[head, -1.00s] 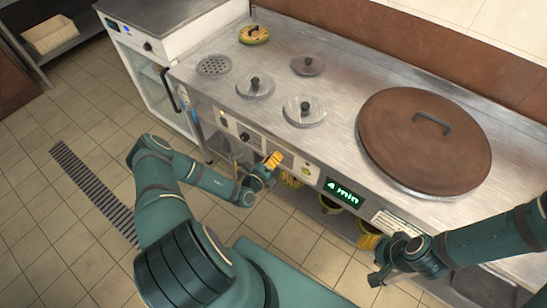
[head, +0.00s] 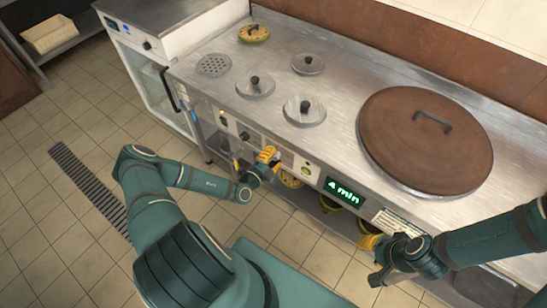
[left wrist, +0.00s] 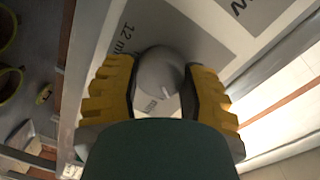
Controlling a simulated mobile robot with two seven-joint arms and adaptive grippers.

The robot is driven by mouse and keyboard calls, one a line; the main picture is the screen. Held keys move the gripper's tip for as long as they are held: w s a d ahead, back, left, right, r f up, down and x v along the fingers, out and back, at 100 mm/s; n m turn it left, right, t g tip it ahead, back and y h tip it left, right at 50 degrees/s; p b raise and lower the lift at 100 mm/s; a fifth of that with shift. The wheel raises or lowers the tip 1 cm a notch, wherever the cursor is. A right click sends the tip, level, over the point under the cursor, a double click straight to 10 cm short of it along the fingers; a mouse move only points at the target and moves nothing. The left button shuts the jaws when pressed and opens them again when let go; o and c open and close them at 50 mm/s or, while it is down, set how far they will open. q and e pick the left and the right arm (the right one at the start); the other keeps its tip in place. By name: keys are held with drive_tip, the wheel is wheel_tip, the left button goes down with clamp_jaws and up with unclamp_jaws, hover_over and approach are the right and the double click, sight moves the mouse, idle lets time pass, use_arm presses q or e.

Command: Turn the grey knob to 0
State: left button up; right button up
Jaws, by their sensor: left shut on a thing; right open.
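The grey knob (left wrist: 160,72) is a round dial with a white mark on its face, seen in the left wrist view. It sits on a light panel, and a "12 min" style label (left wrist: 122,40) shows beside it. My left gripper (left wrist: 163,92) has its yellow fingers on both sides of the knob and is shut on it. In the head view, my left gripper (head: 267,155) is at the front panel of the counter and hides the knob. My right gripper (head: 371,245) is open and empty in front of the counter, at the lower right.
The counter top holds a large brown lid (head: 424,140) and several small steel lids. Tiled floor lies open at the left.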

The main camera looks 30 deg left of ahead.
use_arm(q)
drive_tip(key=n+b, duration=0.1)
drive_tip(key=n, duration=0.3)
drive_tip(key=shift+r+h, duration=0.1)
drive_tip(key=shift+h, duration=0.2)
drive_tip(key=shift+w+r+n+b, duration=0.1)
drive_tip(key=shift+n+b, duration=0.25)
drive_tip(key=shift+n, duration=0.75)
drive_tip(key=o, duration=1.2)
drive_tip(key=shift+s+a, duration=0.1)
drive_tip(key=shift+s, duration=0.2)
drive_tip(key=s, duration=0.3)
drive_tip(key=s+a, duration=0.1)
drive_tip(key=s, duration=0.7)
drive_tip(key=shift+s+a+r, duration=0.15)
drive_tip(key=shift+s+r, duration=0.05)
drive_tip(key=shift+r, duration=0.15)
